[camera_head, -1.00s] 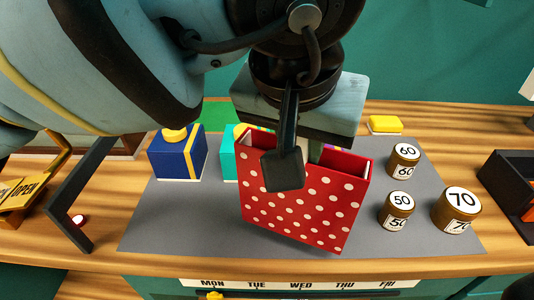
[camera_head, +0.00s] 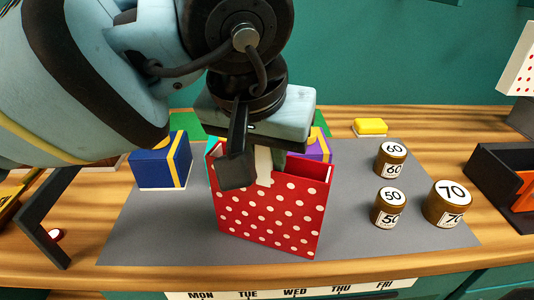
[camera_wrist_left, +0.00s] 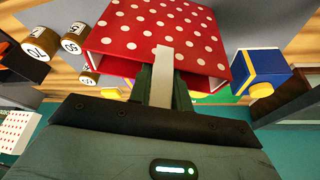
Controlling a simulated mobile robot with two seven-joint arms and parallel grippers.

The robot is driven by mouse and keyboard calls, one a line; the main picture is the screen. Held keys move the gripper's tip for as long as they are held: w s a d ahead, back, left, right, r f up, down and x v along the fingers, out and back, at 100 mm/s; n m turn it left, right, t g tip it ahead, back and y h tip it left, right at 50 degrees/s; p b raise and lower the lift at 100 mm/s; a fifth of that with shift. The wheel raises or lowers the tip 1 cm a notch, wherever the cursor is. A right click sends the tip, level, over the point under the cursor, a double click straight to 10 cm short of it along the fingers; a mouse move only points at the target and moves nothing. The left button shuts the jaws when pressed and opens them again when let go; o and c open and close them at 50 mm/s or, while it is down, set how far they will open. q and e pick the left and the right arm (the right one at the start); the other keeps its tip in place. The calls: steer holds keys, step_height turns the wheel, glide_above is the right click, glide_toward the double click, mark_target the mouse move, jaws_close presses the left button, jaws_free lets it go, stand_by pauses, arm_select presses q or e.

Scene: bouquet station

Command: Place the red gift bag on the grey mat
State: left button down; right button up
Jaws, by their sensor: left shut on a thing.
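The red gift bag (camera_head: 268,212) with white polka dots is upright over the middle of the grey mat (camera_head: 160,230) in the head view. My left gripper (camera_head: 240,170) comes down from above and is shut on the bag's upper edge. In the left wrist view the bag (camera_wrist_left: 150,28) fills the upper middle, with the gripper (camera_wrist_left: 162,85) at its opening and a pale strip between the fingers. Whether the bag's base touches the mat cannot be told for sure. My right gripper does not show.
A blue box with yellow ribbon (camera_head: 155,168) stands left on the mat, and a purple box (camera_head: 318,150) is behind the bag. Brown weights marked 60 (camera_head: 390,160), 50 (camera_head: 388,210) and 70 (camera_head: 449,205) stand right. A dark tray (camera_head: 500,170) is at the right edge.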

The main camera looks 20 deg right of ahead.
arm_select(q)
steer(key=shift+s+f, duration=0.15)
steer(key=c, duration=1.3)
jaws_free()
steer(key=v, duration=1.2)
steer(key=shift+p, duration=0.4)
steer(key=shift+d, duration=0.1)
